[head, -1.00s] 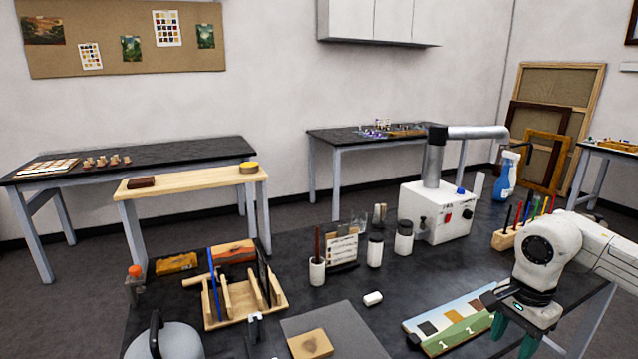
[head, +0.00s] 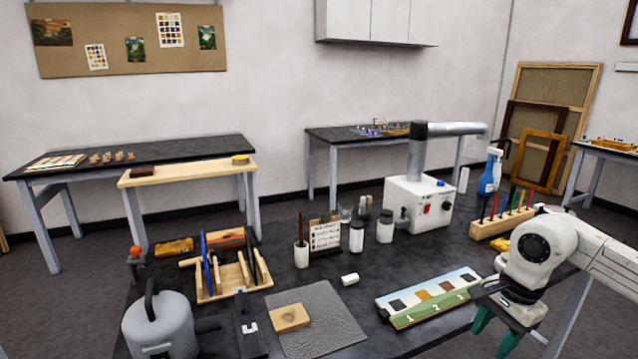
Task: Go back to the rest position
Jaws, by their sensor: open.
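My gripper (head: 495,338) is at the lower right of the head view, at the end of my white arm. Its green fingers point down and stand apart, with nothing seen between them. The fingertips are close to the bottom of the picture. A wooden block (head: 289,318) lies on a grey mat (head: 335,337), well left of my gripper.
The dark worktable (head: 375,272) carries a grey canister (head: 160,328), a wooden rack (head: 235,292), a white machine with a pipe (head: 418,205), jars (head: 385,227), a pen block (head: 500,222) and a blue spray bottle (head: 490,172). A small white piece (head: 350,279) lies mid-table.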

